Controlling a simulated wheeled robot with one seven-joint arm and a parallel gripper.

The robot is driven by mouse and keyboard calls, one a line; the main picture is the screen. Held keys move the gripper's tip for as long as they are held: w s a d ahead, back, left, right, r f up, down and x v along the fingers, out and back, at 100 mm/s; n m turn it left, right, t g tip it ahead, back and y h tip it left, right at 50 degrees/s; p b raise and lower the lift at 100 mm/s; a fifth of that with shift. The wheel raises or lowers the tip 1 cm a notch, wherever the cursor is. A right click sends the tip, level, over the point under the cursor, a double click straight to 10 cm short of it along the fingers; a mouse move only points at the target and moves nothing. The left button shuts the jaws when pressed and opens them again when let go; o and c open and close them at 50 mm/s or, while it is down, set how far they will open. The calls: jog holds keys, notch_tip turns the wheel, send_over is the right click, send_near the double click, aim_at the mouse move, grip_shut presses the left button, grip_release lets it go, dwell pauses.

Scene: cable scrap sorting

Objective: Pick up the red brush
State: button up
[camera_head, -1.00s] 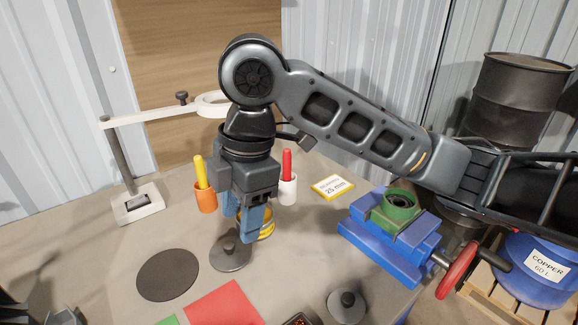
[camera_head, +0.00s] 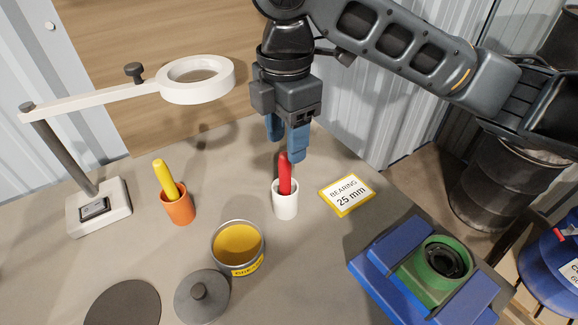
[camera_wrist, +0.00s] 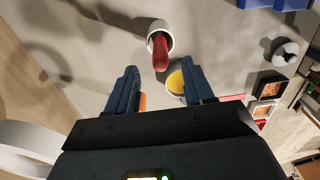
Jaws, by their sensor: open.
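The red brush (camera_head: 285,175) stands upright, leaning slightly, in a white cup (camera_head: 285,205) on the table. Only its red handle shows; the lower end is hidden in the cup. My gripper (camera_head: 288,150) is open and empty, with its blue fingers just above and behind the handle top in the head view. In the wrist view the red brush (camera_wrist: 160,52) and the white cup (camera_wrist: 158,28) lie beyond the fingertips of my gripper (camera_wrist: 158,75), roughly centred between them. The fingers look apart from the brush.
A yellow-handled brush (camera_head: 166,178) stands in an orange cup (camera_head: 179,209) to the left.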

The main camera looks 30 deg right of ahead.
aim_at(285, 170)
notch_tip(285, 170, down, 7)
jog(key=shift+a+f+p, duration=0.1)
jog(key=shift+f+p, duration=0.1)
jog(key=shift+p, duration=0.15)
jog(key=shift+c, duration=0.2)
grip_shut()
dwell(0.3)
